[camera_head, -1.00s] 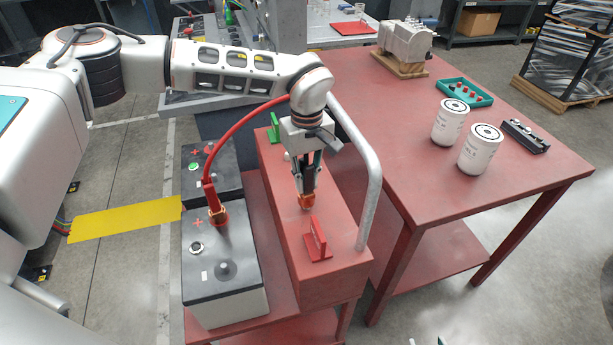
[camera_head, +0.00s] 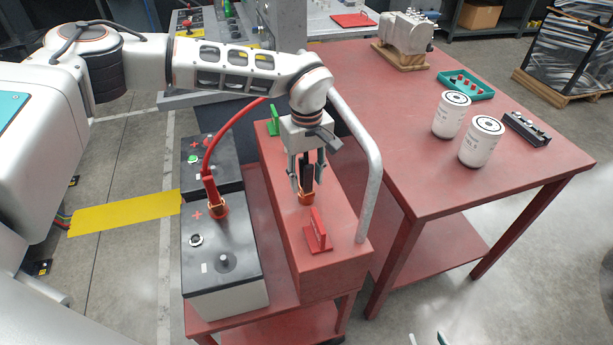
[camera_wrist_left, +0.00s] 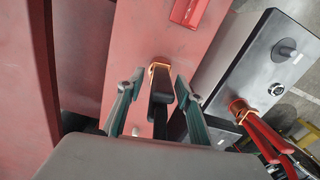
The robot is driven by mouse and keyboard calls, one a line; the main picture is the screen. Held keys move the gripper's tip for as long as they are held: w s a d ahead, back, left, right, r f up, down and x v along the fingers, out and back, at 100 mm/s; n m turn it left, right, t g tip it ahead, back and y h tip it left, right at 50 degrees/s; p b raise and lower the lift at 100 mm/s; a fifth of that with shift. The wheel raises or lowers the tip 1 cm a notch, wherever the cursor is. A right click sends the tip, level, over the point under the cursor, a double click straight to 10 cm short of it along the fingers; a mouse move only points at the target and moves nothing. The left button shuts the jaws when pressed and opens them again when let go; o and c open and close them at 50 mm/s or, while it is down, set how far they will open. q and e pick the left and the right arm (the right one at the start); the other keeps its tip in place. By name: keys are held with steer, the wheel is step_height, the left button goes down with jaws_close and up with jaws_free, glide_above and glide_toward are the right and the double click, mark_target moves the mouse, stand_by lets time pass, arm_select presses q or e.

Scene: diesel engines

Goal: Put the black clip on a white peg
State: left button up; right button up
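The black clip (camera_head: 307,172) stands upright on top of the red box (camera_head: 338,262), its copper jaws (camera_head: 305,198) pointing down. It also shows in the left wrist view (camera_wrist_left: 161,90). My left gripper (camera_head: 307,188) is above the box with its fingers spread on both sides of the clip, apart from it. The left wrist view shows gaps between the clip and both fingers (camera_wrist_left: 157,100). Two small fingertips of my right gripper (camera_head: 426,340) show apart at the bottom edge.
A red clip (camera_head: 211,195) with a red cable stands on the near battery (camera_head: 228,285), left of the box. A grey tube handle (camera_head: 372,170) arches along the box's right side. White filters (camera_head: 481,142) stand on the red table (camera_head: 420,185).

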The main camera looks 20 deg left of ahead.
arm_select(q)
step_height(320, 180, up, 12)
steer(key=shift+r, duration=0.1)
stand_by(0.5)
stand_by(0.5)
